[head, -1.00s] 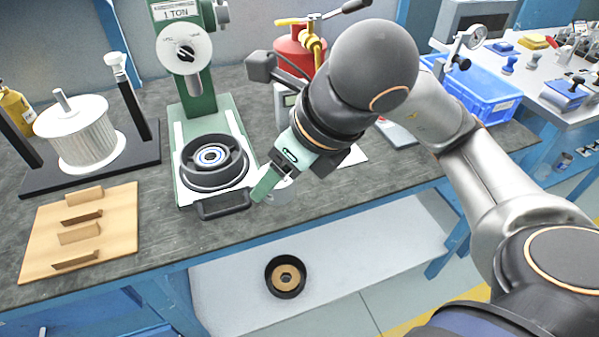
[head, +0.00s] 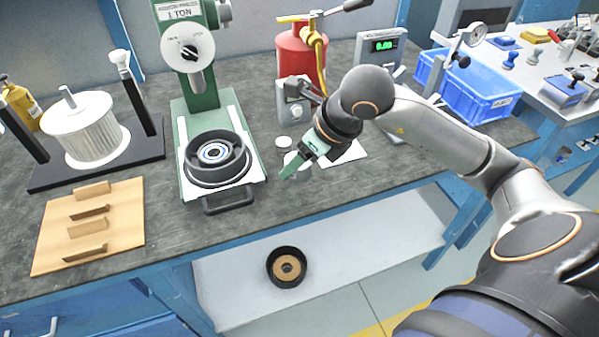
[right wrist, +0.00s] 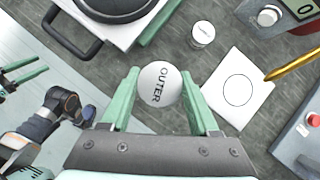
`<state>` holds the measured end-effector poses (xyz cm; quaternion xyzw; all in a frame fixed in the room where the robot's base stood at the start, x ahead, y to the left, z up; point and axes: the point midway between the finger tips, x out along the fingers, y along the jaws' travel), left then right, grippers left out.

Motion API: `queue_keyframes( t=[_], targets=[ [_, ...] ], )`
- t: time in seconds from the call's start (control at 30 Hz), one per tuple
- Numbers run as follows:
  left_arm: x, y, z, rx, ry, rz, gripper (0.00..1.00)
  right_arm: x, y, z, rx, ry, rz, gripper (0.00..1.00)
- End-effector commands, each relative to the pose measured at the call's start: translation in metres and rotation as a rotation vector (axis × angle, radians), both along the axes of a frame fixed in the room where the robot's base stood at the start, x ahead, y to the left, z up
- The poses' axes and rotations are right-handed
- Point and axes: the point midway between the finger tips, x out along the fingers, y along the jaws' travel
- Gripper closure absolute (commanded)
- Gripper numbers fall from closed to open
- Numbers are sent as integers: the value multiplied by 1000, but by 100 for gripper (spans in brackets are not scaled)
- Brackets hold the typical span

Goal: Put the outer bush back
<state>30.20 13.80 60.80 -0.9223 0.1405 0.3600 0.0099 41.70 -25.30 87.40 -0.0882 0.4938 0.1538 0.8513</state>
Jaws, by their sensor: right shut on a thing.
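The outer bush (right wrist: 157,84) is a white round piece with OUTER printed on its top. My right gripper (right wrist: 160,76) is shut around its sides. In the head view my right gripper (head: 291,172) is over the bench just right of the green press, and the bush (head: 291,158) is partly hidden by the fingers. I cannot tell whether the bush touches the bench. A white card (right wrist: 238,88) with a printed empty circle lies to the right of the bush. My left gripper (right wrist: 24,74) shows at the left edge of the right wrist view, fingers apart and empty.
Another small white cylinder (right wrist: 203,33) stands near the card. The press (head: 197,112) holds a black housing (head: 218,170) with a bearing. A red extinguisher-like cylinder (head: 300,52) and a digital gauge box (head: 381,58) stand behind. A black ring part (head: 286,267) lies on the lower shelf.

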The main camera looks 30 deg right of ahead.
Motion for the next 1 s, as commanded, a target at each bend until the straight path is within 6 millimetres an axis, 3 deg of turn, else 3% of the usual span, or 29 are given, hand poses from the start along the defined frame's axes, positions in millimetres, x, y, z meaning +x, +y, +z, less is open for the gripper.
queue_keyframes(
  t=[0.23,0.67,0.7,0.93,1.0],
  targets=[
    [0,1,-4,1,-2,2,48,4,-5,-34,0,3,-2,100],
    [-2,3,-9,5,0,1,48,5,-5,-42,-1,-2,-1,100],
    [-2,3,-10,6,1,2,48,4,-5,-42,0,0,-1,37],
    [-3,4,-9,7,3,1,48,4,-5,-41,-1,1,-1,12],
    [-3,4,-9,7,3,1,48,4,-5,-41,-1,1,-1,8]
  ],
)
